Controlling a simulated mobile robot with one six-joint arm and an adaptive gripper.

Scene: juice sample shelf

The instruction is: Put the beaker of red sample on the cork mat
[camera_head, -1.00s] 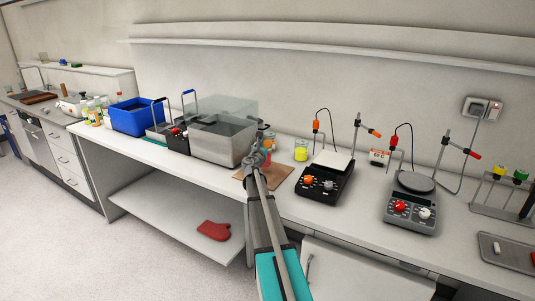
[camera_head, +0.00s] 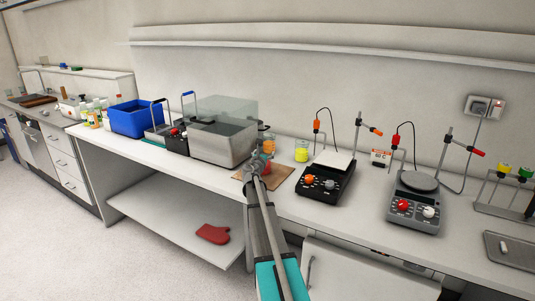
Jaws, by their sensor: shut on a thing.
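The cork mat (camera_head: 281,179) lies flat on the white bench, partly covered by my arm. My gripper (camera_head: 263,159) is shut on this beaker, which looks upright. My gripper hides the beaker's lower part, so I cannot tell whether its base touches the mat. A beaker of yellow liquid (camera_head: 301,151) stands apart on the bench, right of the mat.
A grey water bath (camera_head: 222,143) with a clear lid stands close on the left, with a blue crate (camera_head: 141,117) farther left. A black hotplate stirrer (camera_head: 325,182) stands to the right, with a grey stirrer (camera_head: 415,203) beyond it. The bench's front edge runs below the mat.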

